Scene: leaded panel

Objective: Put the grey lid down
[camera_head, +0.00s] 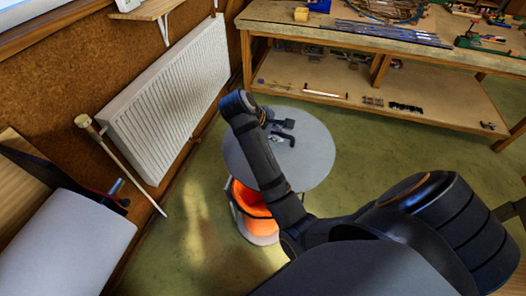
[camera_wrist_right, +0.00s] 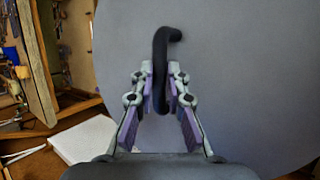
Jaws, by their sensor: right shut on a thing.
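The grey lid (camera_head: 315,165) is a large flat round disc with a bent black handle (camera_wrist_right: 161,50) on top. In the head view it appears over an orange round container (camera_head: 255,208) on the floor and hides most of its top. I cannot tell whether the lid touches the container or hangs above it. My right gripper (camera_head: 283,132) is at the middle of the lid, shut on the black handle. In the right wrist view, the fingers (camera_wrist_right: 161,82) close on both sides of the handle and the lid fills much of the picture. My left gripper is not in view.
A white radiator (camera_head: 172,98) is on the wall at left, with a long pole (camera_head: 122,165) leaning near it. A wooden workbench (camera_head: 400,48) with tools and a lower shelf stands behind. Green floor (camera_head: 190,245) is clear left of the container.

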